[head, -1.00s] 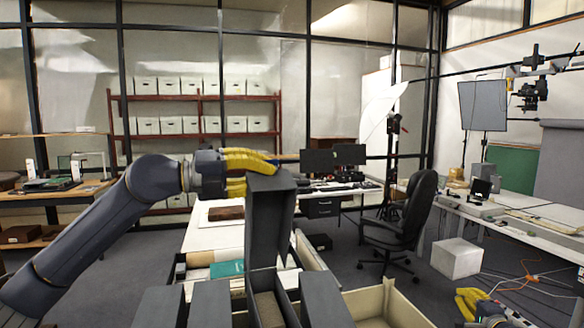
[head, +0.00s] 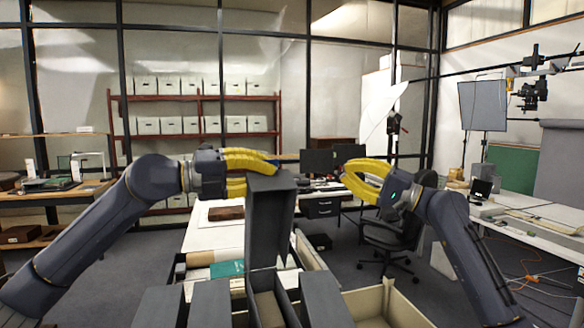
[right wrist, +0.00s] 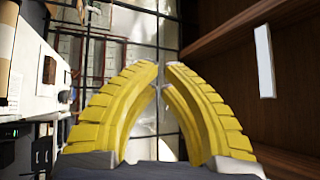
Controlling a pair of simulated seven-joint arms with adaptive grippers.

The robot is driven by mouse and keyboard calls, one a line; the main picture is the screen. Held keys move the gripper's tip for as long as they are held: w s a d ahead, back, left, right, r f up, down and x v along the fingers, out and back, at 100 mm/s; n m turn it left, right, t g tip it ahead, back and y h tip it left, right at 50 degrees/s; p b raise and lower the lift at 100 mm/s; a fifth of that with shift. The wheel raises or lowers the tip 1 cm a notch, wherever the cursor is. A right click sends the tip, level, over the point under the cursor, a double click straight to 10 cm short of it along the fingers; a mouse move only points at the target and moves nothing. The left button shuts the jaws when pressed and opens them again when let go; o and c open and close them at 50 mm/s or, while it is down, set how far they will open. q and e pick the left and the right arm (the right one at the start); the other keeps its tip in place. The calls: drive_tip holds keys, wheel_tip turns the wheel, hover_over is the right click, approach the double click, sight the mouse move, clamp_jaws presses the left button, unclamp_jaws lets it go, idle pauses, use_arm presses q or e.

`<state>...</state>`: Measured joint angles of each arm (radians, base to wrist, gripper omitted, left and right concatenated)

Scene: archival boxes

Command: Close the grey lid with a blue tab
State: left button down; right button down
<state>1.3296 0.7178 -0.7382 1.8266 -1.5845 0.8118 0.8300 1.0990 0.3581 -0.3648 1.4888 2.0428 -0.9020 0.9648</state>
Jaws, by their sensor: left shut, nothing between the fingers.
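The grey lid (head: 268,222) stands upright, open, above a narrow grey box (head: 268,308) in the head view. I cannot clearly make out its blue tab; the top of the lid is by my gripper. My left gripper (head: 262,172) is shut and empty at the lid's top left edge. Its upper yellow finger reaches over the top edge, and the lid hides part of the lower finger. My right gripper (head: 344,174) is to the right of the lid, apart from it. In the right wrist view its fingertips (right wrist: 161,66) are close together with a narrow gap and nothing between them.
Other grey boxes (head: 210,304) stand on both sides of the narrow box. A cream open box (head: 405,308) is at the front right. A teal item (head: 227,269) lies behind the boxes on the left. A brown object (head: 226,213) lies on the white table behind.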

use_arm(q)
drive_tip(key=shift+d+r, duration=0.1)
use_arm(e)
drive_tip(key=s+a+r+n+g, duration=0.2)
drive_tip(key=s+a, duration=0.4)
drive_tip(key=a, duration=0.7)
drive_tip(key=shift+s+a+r+n+g, duration=0.2)
drive_tip(key=shift+a+n+g, duration=0.25)
drive_tip(key=shift+g, duration=0.45)
